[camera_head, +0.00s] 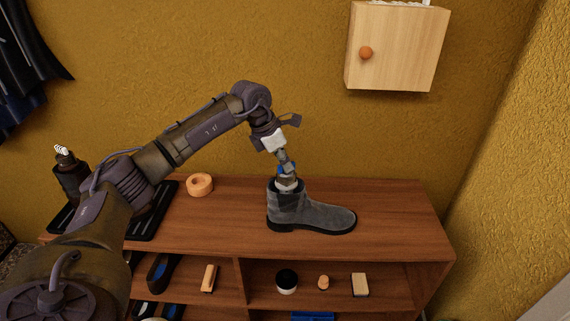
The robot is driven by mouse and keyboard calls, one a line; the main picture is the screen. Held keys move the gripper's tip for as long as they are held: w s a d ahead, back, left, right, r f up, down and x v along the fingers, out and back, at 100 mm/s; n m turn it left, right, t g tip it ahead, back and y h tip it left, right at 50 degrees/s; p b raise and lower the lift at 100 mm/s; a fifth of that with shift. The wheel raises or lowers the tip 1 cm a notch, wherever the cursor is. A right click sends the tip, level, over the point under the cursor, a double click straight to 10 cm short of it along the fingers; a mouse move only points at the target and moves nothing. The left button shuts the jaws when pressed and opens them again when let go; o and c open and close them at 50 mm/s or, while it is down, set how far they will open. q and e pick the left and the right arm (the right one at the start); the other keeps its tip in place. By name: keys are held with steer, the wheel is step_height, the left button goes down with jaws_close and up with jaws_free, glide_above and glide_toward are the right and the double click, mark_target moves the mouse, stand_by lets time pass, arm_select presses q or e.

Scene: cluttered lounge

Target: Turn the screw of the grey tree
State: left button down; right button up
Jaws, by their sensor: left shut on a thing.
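A grey ankle boot (312,213) stands upright on the wooden shelf top, its toe pointing right. A pale grey piece (287,186), apparently the top of the grey tree, shows in the boot's opening; the rest of the tree is hidden inside. My left gripper (286,175) points down over the opening and is shut on this top part, apparently its screw. The screw itself is too small and covered to make out. Blue shows at the fingers. My right gripper is not in view.
An orange ring (200,184) and a black tray (150,222) lie left of the boot. A dark bottle (70,178) stands far left. The cubbies below hold a brush (209,278), a tin (287,282) and a block (360,285). A wall cabinet (398,48) hangs above; the top's right end is clear.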

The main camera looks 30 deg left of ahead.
arm_select(q)
steer(key=shift+m+g+h, duration=0.3)
steer(key=shift+m+h, duration=0.1)
steer(key=shift+m, duration=1.1)
steer(key=c, duration=1.2)
jaws_free()
steer(key=shift+a+r, duration=0.1)
steer(key=v, duration=1.1)
steer(key=shift+r, duration=0.45)
